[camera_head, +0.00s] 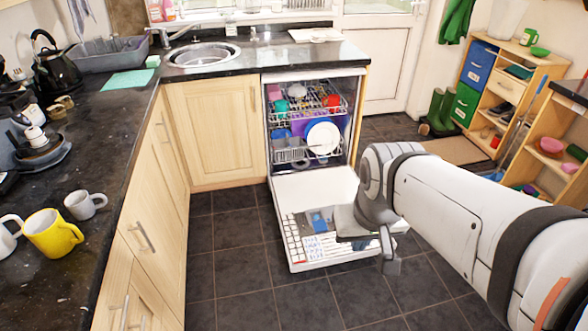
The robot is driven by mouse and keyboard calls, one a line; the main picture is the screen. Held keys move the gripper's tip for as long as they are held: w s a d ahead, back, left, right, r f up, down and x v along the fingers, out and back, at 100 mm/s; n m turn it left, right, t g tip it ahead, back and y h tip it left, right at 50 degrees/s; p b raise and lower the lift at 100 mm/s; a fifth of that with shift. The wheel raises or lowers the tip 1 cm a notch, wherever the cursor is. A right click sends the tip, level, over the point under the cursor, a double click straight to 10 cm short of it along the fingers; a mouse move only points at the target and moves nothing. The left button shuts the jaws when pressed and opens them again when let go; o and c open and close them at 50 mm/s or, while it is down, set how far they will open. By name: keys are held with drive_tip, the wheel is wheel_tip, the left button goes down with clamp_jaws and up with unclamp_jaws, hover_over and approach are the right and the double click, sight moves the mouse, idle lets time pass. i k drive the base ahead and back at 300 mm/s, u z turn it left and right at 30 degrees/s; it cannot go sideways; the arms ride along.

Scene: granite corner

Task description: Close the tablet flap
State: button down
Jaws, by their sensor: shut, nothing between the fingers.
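The dishwasher door (318,186) is folded down, its white inner face up. A small blue part (319,221) shows on that face, likely at the tablet compartment. A dark grey flat piece beside it partly hides this area, and I cannot tell whether it is the flap or part of my arm. I cannot make out how far the flap stands open. My gripper (390,266) is shut and empty, pointing down over the right front part of the door. It is to the right of the blue part and apart from it.
Two pulled-in racks with dishes, including a white plate (323,138), are inside the dishwasher. A worktop (110,130) with a yellow mug (53,234) and other mugs runs along the left. Dark floor tiles (235,270) left of the door are clear.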

sight(321, 225)
drive_tip(key=u, duration=0.1)
drive_tip(key=i, duration=1)
drive_tip(key=u, duration=0.05)
